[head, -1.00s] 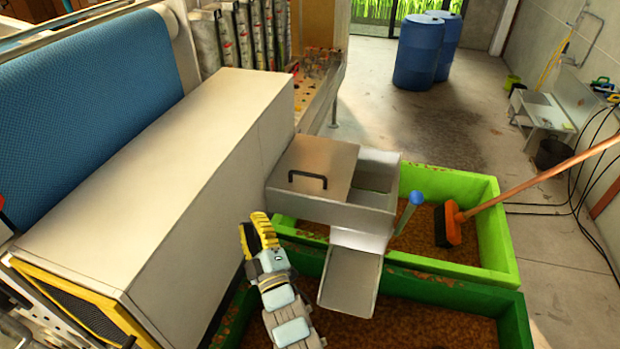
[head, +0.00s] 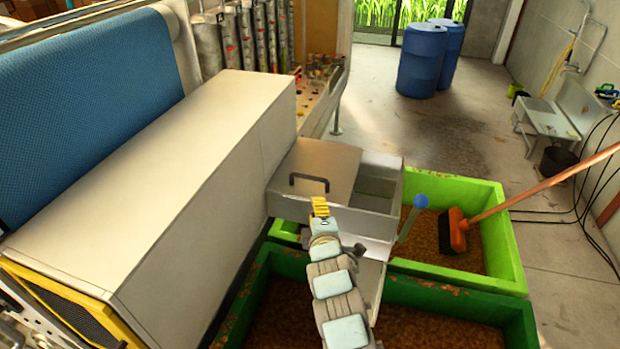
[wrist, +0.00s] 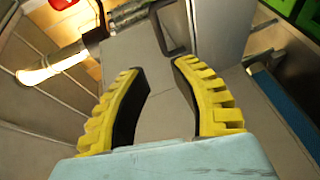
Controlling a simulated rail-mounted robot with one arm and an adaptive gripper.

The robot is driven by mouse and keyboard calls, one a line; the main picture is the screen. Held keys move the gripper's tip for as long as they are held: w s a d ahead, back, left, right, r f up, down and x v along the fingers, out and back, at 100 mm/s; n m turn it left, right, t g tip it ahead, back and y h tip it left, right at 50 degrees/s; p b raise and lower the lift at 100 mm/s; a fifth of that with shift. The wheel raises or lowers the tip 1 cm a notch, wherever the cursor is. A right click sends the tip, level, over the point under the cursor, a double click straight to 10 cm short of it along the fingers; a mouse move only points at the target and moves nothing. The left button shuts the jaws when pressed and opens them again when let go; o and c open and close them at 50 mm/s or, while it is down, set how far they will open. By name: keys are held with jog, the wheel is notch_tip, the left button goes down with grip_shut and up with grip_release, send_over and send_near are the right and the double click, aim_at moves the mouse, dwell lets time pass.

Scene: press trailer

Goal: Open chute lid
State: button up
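The chute lid (head: 328,158) is a flat grey-brown panel lying over the left part of the metal chute box (head: 376,222); the box's right part is uncovered. A black bar handle (head: 309,181) stands on the lid near its front left. My gripper (head: 320,204) is at the box's front, just below and right of the handle in the head view. In the wrist view its yellow fingers (wrist: 158,70) are apart with nothing between them. The handle (wrist: 168,32) shows there beyond the fingertips, apart from them. My arm hides part of the chute's sloping spout (head: 371,280).
A long beige housing (head: 170,150) stands directly left of the chute. A light green bin (head: 508,235) and dark green bin (head: 515,318), both with brown contents, lie below. A blue-topped post (head: 418,201) and a broom (head: 455,230) are at the right.

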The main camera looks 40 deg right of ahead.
jog(key=p, duration=0.1)
send_near(310, 179)
jog(key=shift+p+x, duration=0.95)
jog(key=shift+x, duration=3.45)
jog(key=shift+w+d+f, duration=0.1)
jog(key=shift+w+d, duration=0.5)
jog(key=shift+w, duration=0.2)
grip_shut()
